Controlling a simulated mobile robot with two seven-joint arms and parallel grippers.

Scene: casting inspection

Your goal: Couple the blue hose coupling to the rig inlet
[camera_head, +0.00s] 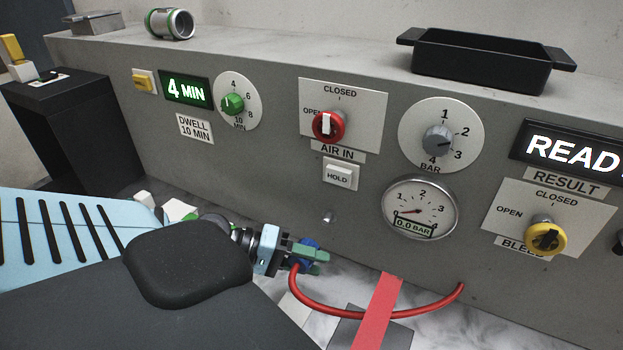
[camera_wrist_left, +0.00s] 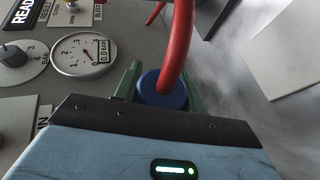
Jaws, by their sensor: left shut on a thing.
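The blue hose coupling (camera_head: 311,243) is on the end of a red hose (camera_head: 330,308). My left gripper (camera_head: 309,254) is shut on it with green fingers, which partly hide it in the head view. In the left wrist view, the blue coupling (camera_wrist_left: 162,92) sits between the two fingers (camera_wrist_left: 160,88), with the red hose (camera_wrist_left: 181,40) rising from it. A small metal stub (camera_head: 327,218), which looks like the rig inlet, stands out of the grey panel under the HOLD button. The coupling is apart from it, slightly lower and to its left in the picture. My right gripper is out of view.
The grey panel (camera_head: 270,190) carries a red AIR IN knob (camera_head: 328,125), a HOLD button (camera_head: 341,174), a gauge (camera_head: 420,208) reading 0.0 bar and a yellow BLEED knob (camera_head: 545,237).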

